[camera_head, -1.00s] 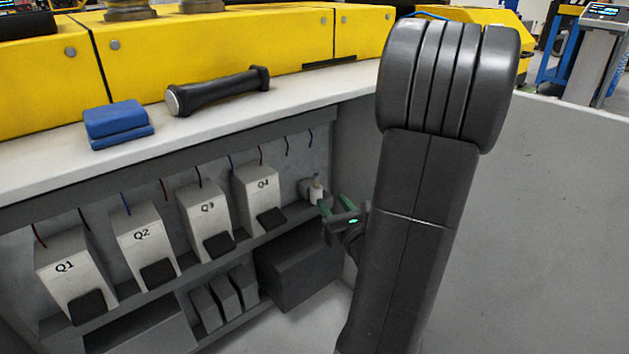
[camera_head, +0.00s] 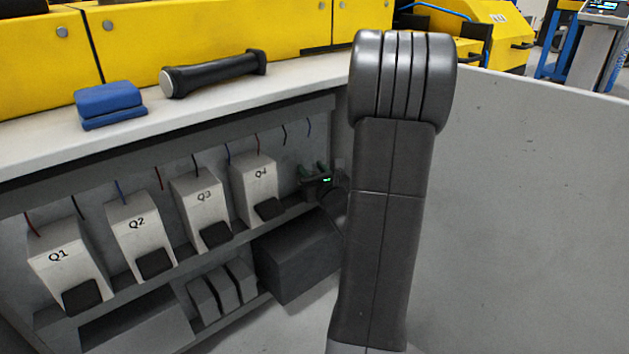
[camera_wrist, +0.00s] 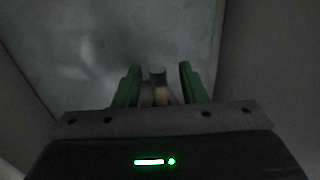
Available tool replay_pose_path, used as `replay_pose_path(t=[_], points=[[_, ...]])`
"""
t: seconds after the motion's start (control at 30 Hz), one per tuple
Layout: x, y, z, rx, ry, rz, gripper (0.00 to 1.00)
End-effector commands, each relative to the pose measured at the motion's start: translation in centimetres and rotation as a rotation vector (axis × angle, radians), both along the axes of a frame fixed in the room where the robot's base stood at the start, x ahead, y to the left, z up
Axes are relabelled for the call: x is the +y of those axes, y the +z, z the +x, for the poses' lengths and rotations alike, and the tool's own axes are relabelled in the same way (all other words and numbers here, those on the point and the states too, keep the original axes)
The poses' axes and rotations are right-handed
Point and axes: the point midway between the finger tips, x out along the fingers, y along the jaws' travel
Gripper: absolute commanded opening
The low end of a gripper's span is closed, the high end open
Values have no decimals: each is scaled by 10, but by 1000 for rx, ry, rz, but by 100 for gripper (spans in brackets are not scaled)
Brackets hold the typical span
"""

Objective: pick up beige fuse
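The beige fuse (camera_wrist: 161,95) shows in the wrist view between the two green fingers, dim and partly hidden by my gripper's body. A grey part is at its upper end. My gripper (camera_wrist: 159,82) is open, with a gap between each finger and the fuse. In the head view my gripper (camera_head: 313,168) reaches to the right end of the shelf, right of the Q4 unit. The fuse cannot be made out in the head view, where the gripper covers that spot.
White units Q1 (camera_head: 62,262), Q2 (camera_head: 137,232), Q3 (camera_head: 200,200) and Q4 (camera_head: 256,180) stand left of my gripper. A dark box (camera_head: 297,258) is below the shelf. A blue block (camera_head: 110,104) and a black-handled tool (camera_head: 215,76) lie on the counter above.

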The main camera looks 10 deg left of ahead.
Motion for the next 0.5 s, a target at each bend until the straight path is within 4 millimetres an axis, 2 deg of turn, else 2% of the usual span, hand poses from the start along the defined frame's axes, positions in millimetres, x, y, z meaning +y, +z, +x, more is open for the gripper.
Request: replay_pose_path(t=[0.3,0.5], points=[[3,0,5,1,-1,-1,36],[3,0,5,1,-1,-1,0]])
